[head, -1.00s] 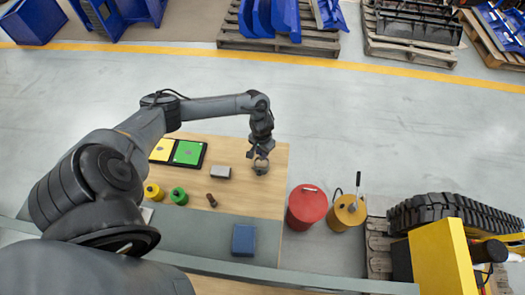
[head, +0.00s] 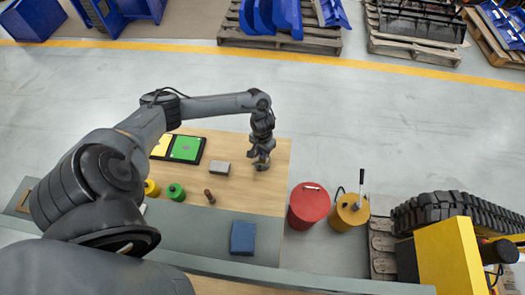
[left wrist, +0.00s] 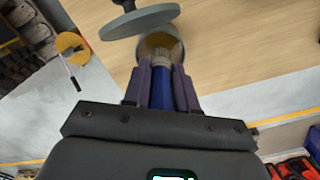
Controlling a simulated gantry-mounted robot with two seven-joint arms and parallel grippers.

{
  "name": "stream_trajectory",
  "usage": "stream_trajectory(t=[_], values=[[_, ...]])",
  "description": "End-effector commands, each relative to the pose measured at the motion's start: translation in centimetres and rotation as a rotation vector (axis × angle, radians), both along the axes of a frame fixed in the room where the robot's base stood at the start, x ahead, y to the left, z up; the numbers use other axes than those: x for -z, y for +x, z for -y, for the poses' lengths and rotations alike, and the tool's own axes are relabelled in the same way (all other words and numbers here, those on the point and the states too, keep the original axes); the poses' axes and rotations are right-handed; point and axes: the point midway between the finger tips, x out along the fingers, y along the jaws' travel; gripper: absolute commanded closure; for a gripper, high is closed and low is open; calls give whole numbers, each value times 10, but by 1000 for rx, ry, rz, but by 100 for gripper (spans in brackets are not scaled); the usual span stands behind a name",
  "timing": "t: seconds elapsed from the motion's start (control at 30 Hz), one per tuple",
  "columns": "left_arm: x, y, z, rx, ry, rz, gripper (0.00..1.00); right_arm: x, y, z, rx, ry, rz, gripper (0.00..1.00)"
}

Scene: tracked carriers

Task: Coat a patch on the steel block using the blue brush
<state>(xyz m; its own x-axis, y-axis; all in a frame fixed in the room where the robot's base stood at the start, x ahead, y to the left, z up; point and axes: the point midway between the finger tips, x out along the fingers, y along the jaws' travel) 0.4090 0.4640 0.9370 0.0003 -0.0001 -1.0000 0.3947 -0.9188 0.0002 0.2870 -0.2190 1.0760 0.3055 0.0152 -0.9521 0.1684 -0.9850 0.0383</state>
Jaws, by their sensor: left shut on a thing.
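The blue brush (left wrist: 162,92) is held between the fingers of my left gripper (left wrist: 161,72), which shows in the left wrist view. The brush's pale end points away from the gripper, in front of a round, cup-like thing (left wrist: 172,41); I cannot tell whether it is inside it. In the head view, my left gripper (head: 262,162) is over the right side of the wooden table, and the brush is mostly hidden. The grey steel block (head: 220,168) lies on the table to the left of the gripper, apart from it. My right gripper is not in view.
A black tray with yellow and green pads (head: 187,149), green and yellow pots (head: 176,192), a small brown piece (head: 209,196) and a blue block (head: 243,238) are on the table. Red (head: 309,205) and yellow (head: 349,213) drums stand right. A grey disc (left wrist: 141,22) shows in the wrist view.

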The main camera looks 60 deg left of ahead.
Motion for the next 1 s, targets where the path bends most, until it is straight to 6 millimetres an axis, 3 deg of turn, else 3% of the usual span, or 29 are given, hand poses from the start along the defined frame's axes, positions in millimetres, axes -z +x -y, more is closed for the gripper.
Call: stream_trajectory(t=[1.0], values=[[7,0,0,-1,0,0,100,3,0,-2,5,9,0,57]])
